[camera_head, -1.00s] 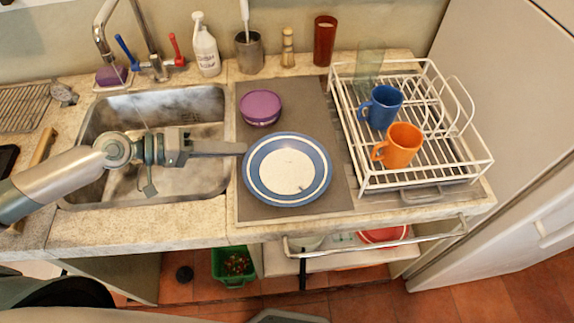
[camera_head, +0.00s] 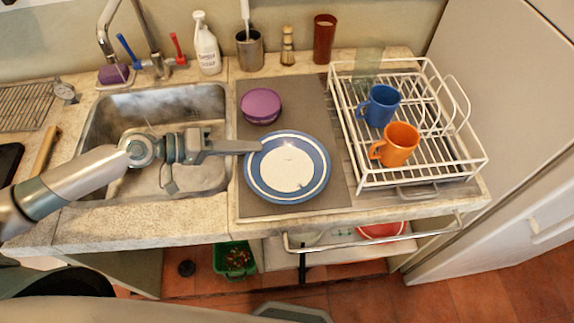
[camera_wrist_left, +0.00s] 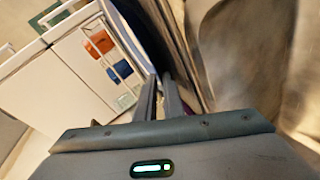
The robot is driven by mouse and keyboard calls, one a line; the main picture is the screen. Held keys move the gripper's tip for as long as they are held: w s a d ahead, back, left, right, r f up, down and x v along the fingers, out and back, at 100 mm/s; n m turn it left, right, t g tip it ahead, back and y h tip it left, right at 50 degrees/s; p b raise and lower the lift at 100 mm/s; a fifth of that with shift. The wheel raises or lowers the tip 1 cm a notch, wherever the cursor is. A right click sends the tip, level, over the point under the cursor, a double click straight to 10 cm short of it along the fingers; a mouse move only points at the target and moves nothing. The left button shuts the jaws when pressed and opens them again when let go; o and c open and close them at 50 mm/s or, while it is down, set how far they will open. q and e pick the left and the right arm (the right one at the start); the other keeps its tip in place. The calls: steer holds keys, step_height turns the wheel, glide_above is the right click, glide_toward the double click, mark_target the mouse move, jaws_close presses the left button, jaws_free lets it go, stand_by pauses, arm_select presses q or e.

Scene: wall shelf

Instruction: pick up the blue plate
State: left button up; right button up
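The blue plate (camera_head: 320,184), blue-rimmed with a white middle, lies on the dark mat right of the sink. My left gripper (camera_head: 258,146) comes from the left across the sink, its fingertips overlapping the plate's upper left rim in the head view. In the left wrist view the two fingers (camera_wrist_left: 160,85) stand close together with a narrow gap between them. A dark blue edge (camera_wrist_left: 150,42) lies just beyond the tips there, likely the plate. I cannot tell whether the rim is between the fingers. My right gripper is not in view.
A purple bowl (camera_head: 261,104) sits behind the plate. The white dish rack (camera_head: 455,166) on the right holds a blue mug (camera_head: 382,106) and an orange mug (camera_head: 398,146). The sink (camera_head: 100,125) is at the left. Bottles and cups stand along the wall.

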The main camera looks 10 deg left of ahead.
arm_select(q)
jaws_close()
steer(key=shift+r, duration=0.15)
steer(key=shift+r, duration=0.6)
step_height(320, 180, up, 2)
steer(key=shift+r+b, duration=0.1)
steer(key=shift+b, duration=0.2)
steer(key=shift+s+d+r, duration=0.65)
steer(key=shift+s+r, duration=0.2)
steer(key=shift+s, duration=0.05)
steer(key=s+d+r+p, duration=0.3)
steer(key=s+d+r, duration=0.2)
steer(key=s, duration=0.2)
steer(key=shift+s+d+r, duration=0.2)
steer(key=shift+s+r, duration=0.15)
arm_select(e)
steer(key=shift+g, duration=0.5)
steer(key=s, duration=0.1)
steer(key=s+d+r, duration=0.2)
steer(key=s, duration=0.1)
